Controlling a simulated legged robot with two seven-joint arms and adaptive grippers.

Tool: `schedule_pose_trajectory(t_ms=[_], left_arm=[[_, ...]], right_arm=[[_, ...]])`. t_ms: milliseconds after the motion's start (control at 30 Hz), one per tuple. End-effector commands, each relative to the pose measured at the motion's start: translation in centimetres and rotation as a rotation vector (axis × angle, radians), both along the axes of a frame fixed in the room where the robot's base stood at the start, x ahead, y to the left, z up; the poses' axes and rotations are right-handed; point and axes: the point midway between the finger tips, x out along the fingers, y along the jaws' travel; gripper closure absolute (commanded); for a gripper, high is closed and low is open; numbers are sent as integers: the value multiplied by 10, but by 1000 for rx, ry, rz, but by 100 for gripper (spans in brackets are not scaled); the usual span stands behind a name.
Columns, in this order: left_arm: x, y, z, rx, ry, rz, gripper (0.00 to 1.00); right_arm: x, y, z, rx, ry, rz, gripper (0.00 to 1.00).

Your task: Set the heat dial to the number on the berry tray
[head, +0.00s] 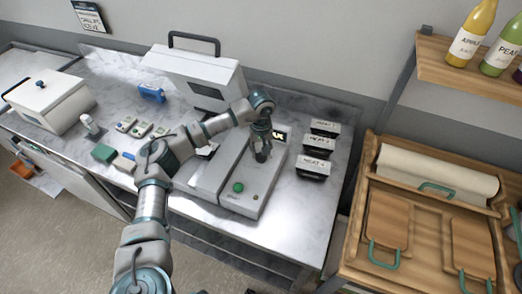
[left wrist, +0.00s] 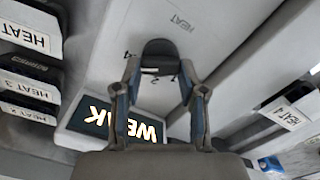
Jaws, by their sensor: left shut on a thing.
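My left gripper (head: 262,154) reaches down onto the grey sealing machine (head: 212,180). In the left wrist view the gripper (left wrist: 158,75) is shut on the dark heat dial (left wrist: 160,52), one finger on each side. Small numbers, with 1, 2 and 4 legible, ring the dial beside the printed word HEAT. The lit display (left wrist: 120,122) reads WEAK. Black trays labelled HEAT stand right of the machine, the front one (head: 313,167) apparently HEAT 4. Another HEAT 4 label (left wrist: 292,110) shows in the left wrist view. I cannot tell which tray holds berries.
A green button (head: 238,187) sits on the machine's front. A white box with a handle (head: 195,70) stands behind. A lidded white bin (head: 50,100), a blue object (head: 152,93) and small blocks lie left. A wooden rack (head: 410,215) stands right.

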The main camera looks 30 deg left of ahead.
Motion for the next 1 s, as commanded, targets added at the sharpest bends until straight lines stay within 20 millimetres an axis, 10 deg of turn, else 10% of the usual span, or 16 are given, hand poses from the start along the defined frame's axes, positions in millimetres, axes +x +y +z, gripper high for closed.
schedule_pose_trajectory(t_ms=[167,200,300,667,1000], left_arm=[[1,0,2,0,-6,0,94],[1,0,2,0,-6,0,54],[1,0,1,-1,-4,1,34],[0,0,6,-1,-3,1,34],[1,1,73,-2,-5,1,34]], right_arm=[[0,0,0,0,0,0,100],[0,0,0,0,0,0,100],[0,0,0,0,0,0,100],[-1,0,0,0,-1,-2,100],[-1,0,0,1,-2,-1,100]])
